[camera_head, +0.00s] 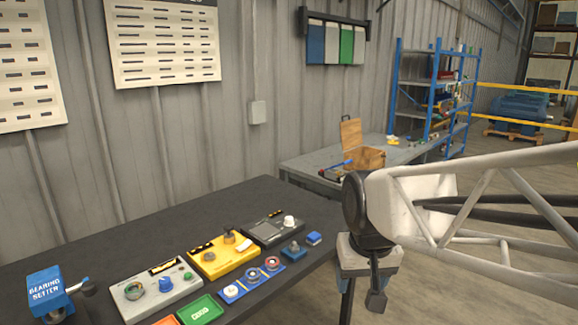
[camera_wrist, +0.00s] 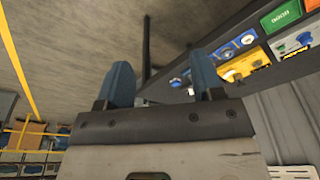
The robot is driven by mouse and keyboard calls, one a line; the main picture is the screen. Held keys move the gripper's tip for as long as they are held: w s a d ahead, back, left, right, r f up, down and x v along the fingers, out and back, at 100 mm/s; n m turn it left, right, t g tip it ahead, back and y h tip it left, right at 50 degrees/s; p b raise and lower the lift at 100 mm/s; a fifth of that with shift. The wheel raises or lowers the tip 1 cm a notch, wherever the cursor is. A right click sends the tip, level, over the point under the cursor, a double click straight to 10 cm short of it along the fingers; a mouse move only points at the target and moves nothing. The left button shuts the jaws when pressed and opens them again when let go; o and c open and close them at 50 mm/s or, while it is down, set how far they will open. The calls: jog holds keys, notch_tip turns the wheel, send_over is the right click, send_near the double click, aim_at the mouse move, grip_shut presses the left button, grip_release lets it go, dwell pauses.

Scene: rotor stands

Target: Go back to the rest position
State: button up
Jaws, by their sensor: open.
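My gripper (camera_wrist: 166,85) shows in the wrist view with its two blue fingers apart and nothing between them. In the head view my gripper (camera_head: 376,298) hangs at the end of my arm, to the right of the dark workbench (camera_head: 130,245), over the floor and clear of the bench top. On the bench stand a grey stand (camera_head: 135,308), a yellow stand (camera_head: 208,266) and a dark stand (camera_head: 262,234), each with small parts on it. A blue strip (camera_head: 232,292) with several round parts lies in front of them.
A blue bearing setter (camera_head: 46,290) stands at the bench's left end. A green tray (camera_head: 200,309) and an orange tray (camera_head: 166,321) lie at the front edge. A second table (camera_head: 310,160) with a wooden box (camera_head: 365,158) is behind. Open floor (camera_head: 480,215) lies right.

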jog(key=s+d+f, duration=0.2)
jog(key=s+d, duration=0.3)
jog(key=s, duration=0.6)
jog(key=shift+d+f+m, duration=0.35)
jog(key=shift+f+m, duration=0.05)
jog(key=shift+w, duration=0.1)
dwell(1.3)
